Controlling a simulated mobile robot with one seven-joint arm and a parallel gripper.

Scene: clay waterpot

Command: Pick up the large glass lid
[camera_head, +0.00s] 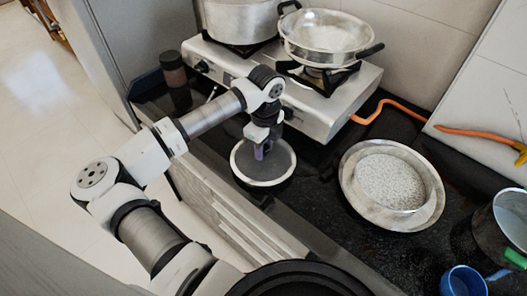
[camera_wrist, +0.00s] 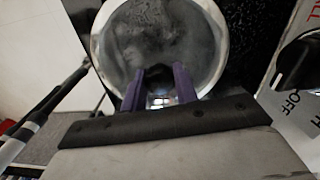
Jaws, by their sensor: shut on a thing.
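The large glass lid (camera_head: 277,179) is a round, see-through disc with a pale rim, at the counter's front edge, below the stove in the head view. It also fills the upper middle of the wrist view (camera_wrist: 205,45). My gripper (camera_head: 262,153) comes down from above onto the lid's middle. In the wrist view its two purple fingers (camera_wrist: 159,88) are shut on the lid's knob, with a small bright patch between them. Most of the knob is hidden by the fingers. I cannot tell whether the lid touches the counter.
A two-burner stove (camera_head: 335,106) with a pot (camera_head: 238,22) and a pan (camera_head: 330,38) stands behind. A metal bowl (camera_head: 353,205) of white grains is to the right. A blue cup (camera_head: 462,281) and a metal pot (camera_head: 512,222) stand at far right. A dark jar (camera_head: 173,75) is left.

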